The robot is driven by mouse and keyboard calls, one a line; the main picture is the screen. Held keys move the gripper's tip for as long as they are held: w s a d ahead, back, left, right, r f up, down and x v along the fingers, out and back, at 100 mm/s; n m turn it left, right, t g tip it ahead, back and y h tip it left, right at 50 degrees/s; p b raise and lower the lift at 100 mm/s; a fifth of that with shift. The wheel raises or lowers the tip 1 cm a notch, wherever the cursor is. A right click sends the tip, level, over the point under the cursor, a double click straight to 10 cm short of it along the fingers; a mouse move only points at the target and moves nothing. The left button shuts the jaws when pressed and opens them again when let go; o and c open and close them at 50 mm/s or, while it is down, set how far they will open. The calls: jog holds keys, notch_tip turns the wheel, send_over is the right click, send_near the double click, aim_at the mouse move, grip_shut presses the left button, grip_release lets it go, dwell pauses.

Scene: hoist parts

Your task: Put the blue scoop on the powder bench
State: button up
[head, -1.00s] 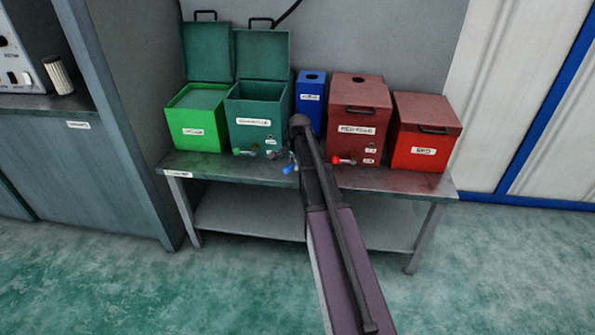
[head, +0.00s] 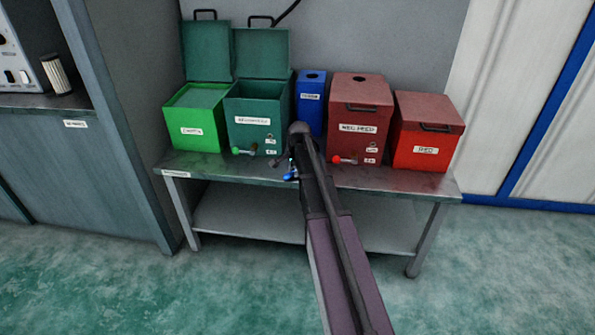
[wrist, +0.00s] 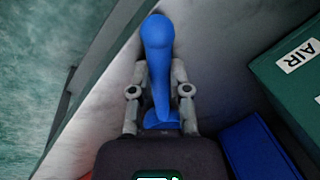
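The blue scoop (wrist: 157,65) sits between the two fingers of my gripper (wrist: 160,80) in the wrist view. The fingers are closed in on its sides, and its rounded end points away from the palm. In the head view the blue scoop (head: 291,175) shows as a small blue spot at the front edge of the bench (head: 230,168). My gripper (head: 284,162) is beside it, partly hidden by my arm. I cannot tell whether the scoop touches the bench top.
On the bench stand an open green bin (head: 196,132), an open teal bin (head: 252,134), a narrow blue box (head: 311,85), a dark red box (head: 358,118) and a red box (head: 427,135). Small green-ended (head: 236,151) and red-ended (head: 336,160) items lie in front.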

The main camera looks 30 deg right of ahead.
jog(key=o, duration=0.4)
jog(key=shift+c, duration=0.2)
jog(key=shift+r, duration=0.2)
jog(key=p+v, duration=1.1)
jog(key=p, duration=0.1)
jog(key=shift+r, duration=0.4)
jog(key=shift+s, duration=0.1)
jog(key=shift+a, duration=0.1)
dwell(0.4)
jog(key=s+a+n+g, duration=0.2)
jog(key=s+a+n, duration=1.3)
jog(key=s+a, duration=0.6)
jog(key=shift+a+f+n, duration=0.2)
jog(key=shift+n, duration=0.1)
